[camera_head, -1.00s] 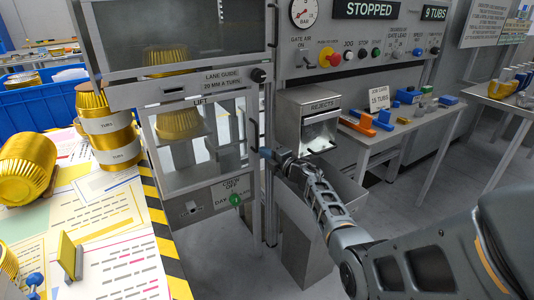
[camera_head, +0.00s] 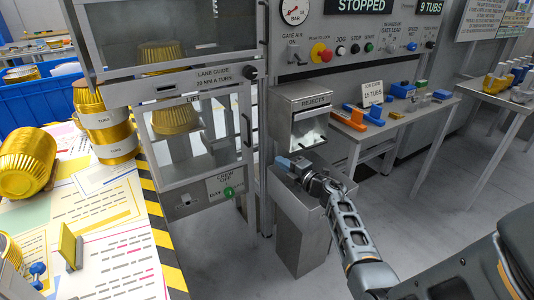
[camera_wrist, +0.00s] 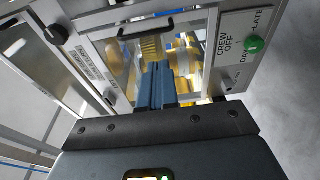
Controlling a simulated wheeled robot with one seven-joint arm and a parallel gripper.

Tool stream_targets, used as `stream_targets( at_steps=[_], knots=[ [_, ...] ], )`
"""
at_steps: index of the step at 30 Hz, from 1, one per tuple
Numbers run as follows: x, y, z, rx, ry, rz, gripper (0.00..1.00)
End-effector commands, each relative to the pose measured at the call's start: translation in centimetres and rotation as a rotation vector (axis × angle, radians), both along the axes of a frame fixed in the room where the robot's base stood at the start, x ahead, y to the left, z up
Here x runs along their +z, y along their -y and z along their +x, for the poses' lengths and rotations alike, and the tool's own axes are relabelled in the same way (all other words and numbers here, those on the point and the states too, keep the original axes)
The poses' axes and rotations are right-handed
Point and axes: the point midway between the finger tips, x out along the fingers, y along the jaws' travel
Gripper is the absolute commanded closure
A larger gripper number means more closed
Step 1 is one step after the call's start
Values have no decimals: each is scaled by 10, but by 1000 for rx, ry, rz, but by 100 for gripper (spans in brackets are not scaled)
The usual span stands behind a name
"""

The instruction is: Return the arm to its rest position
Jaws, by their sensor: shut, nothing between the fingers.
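My gripper (camera_head: 288,163) is in front of the rejects chute, to the right of the lift gate's frame. In the wrist view its blue fingers (camera_wrist: 157,85) are together with nothing between them. The lift gate (camera_head: 195,135) is a clear-windowed door with a black handle (camera_head: 246,129); the door also shows in the wrist view. A gold cup stack (camera_head: 174,116) stands behind the window. My gripper is apart from the handle.
The steel rejects box (camera_head: 300,118) and its bin (camera_head: 302,228) stand close by my gripper. A side table (camera_head: 408,107) with colored blocks is at right. Gold tubs (camera_head: 28,163) sit on the left table with a striped edge (camera_head: 163,235). Grey floor is open at the lower middle.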

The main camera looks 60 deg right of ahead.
Motion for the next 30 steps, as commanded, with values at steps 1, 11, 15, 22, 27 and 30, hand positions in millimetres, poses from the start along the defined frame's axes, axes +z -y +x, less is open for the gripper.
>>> stream_targets(
  at_steps=[1,11,15,22,27,30],
  knots=[
    [0,0,-2,-1,0,0,100],
    [-2,-11,-1,6,11,14,100],
    [-11,-63,2,31,66,87,100],
    [-18,-191,-16,84,197,312,100],
    [-13,-272,-51,114,263,501,100],
    [-6,-313,-77,127,286,617,100]
  ],
)
